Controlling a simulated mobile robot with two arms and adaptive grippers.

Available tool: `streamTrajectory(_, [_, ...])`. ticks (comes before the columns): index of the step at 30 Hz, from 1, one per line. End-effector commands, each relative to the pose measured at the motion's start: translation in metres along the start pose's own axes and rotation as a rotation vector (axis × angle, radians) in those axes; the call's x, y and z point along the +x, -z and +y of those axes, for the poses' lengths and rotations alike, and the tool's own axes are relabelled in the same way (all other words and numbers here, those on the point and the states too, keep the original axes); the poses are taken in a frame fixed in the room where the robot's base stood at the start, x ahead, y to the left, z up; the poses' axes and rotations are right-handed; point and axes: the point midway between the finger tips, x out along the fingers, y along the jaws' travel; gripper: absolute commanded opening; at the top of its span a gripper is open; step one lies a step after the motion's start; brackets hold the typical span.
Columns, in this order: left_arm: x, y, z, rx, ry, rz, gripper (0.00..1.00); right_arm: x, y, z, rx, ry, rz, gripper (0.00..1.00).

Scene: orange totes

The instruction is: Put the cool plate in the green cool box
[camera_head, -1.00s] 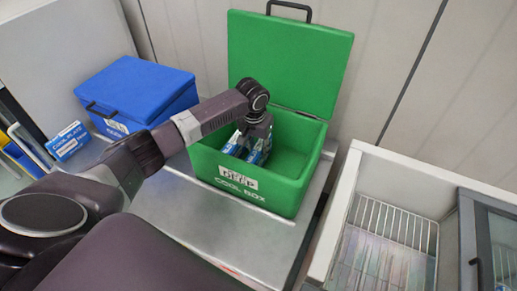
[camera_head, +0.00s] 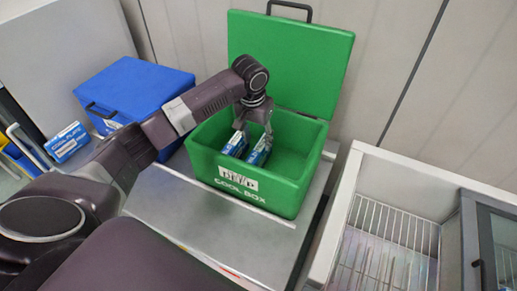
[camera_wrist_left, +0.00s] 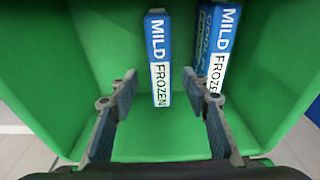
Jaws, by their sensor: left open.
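The green cool box (camera_head: 262,196) stands on the metal table with its lid (camera_head: 290,65) raised at the back. Two blue and white cool plates stand on edge inside it: the left one (camera_head: 235,146) and the right one (camera_head: 259,151). In the left wrist view the left plate (camera_wrist_left: 158,60) and the right plate (camera_wrist_left: 213,50) read "MILD FROZEN". My left gripper (camera_head: 254,130) is open above the plates, pointing down into the box. In the wrist view its fingers (camera_wrist_left: 160,78) are apart with nothing gripped between them. My right gripper is not in view.
A closed blue box (camera_head: 135,92) stands left of the green box. Another cool plate pack (camera_head: 68,142) lies at the far left. An open white freezer with a wire rack (camera_head: 385,245) is at the right. The table front is clear.

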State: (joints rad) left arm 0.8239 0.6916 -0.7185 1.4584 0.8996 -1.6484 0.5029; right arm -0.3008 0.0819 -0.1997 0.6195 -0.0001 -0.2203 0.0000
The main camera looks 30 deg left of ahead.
Motion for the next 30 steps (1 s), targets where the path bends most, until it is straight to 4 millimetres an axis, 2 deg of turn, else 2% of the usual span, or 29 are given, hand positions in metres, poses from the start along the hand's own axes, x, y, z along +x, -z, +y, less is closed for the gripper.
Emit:
streamTrajectory(3, [-0.024, 0.001, 0.0, 0.0, 0.0, 0.005, 0.43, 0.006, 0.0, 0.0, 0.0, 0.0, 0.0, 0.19])
streamTrajectory(9, [-0.049, 0.001, 0.0, 0.0, 0.0, 0.002, 0.43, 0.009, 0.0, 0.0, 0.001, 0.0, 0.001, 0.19])
streamTrajectory(14, [-0.055, 0.0, 0.0, -0.002, 0.0, 0.0, 0.43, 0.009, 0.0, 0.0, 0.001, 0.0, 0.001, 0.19])
streamTrajectory(27, [-0.055, 0.0, 0.0, -0.001, 0.0, 0.0, 0.43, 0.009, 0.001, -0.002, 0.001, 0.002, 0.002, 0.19])
streamTrajectory(30, [-0.061, 0.001, 0.0, -0.001, 0.0, 0.0, 0.43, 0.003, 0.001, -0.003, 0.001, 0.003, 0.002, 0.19])
